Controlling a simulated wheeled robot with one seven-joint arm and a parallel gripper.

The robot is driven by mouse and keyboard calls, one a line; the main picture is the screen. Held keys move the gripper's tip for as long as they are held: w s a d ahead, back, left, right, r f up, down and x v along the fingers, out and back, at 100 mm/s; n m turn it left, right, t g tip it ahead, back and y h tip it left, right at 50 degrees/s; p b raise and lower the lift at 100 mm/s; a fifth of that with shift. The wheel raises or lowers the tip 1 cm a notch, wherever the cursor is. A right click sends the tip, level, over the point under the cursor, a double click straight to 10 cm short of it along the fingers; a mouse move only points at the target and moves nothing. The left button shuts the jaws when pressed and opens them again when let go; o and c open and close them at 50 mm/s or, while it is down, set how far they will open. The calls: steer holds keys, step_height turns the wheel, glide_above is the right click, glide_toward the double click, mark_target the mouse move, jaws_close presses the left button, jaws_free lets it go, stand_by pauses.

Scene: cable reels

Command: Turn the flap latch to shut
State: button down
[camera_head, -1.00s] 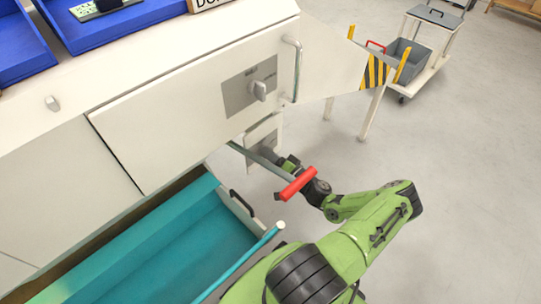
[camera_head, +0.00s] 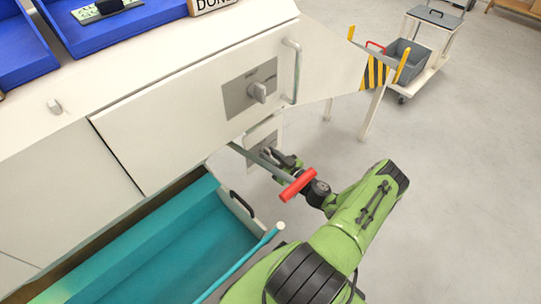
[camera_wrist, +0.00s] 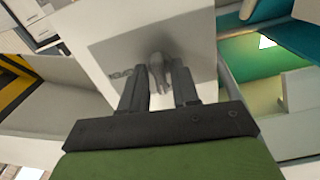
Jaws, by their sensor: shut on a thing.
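A grey latch knob (camera_wrist: 165,68) sits on a grey plate (camera_wrist: 110,52) on a white panel in the wrist view. My gripper (camera_wrist: 160,82) has one dark finger on each side of the knob and is shut on it. In the head view my gripper (camera_head: 284,160) is at the small white panel below the cabinet's right corner. The lower grey plate (camera_head: 262,141) shows only in part there, and the knob is hidden behind my gripper. The lettering beside the knob is too small to read.
A rod with a red grip (camera_head: 298,184) crosses in front of my wrist. Another grey knob (camera_head: 258,91) and a vertical handle (camera_head: 293,70) are on the cabinet above. An open teal drawer (camera_head: 200,235) lies at left.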

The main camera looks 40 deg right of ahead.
steer(key=shift+n, duration=0.5)
steer(key=shift+f, duration=0.1)
steer(key=c, duration=1.2)
jaws_free()
steer(key=shift+o, duration=0.2)
steer(key=shift+s, duration=0.1)
steer(key=s+p, duration=0.3)
steer(key=s, duration=1.2)
steer(key=shift+s+d, duration=0.2)
steer(key=shift+s, duration=0.1)
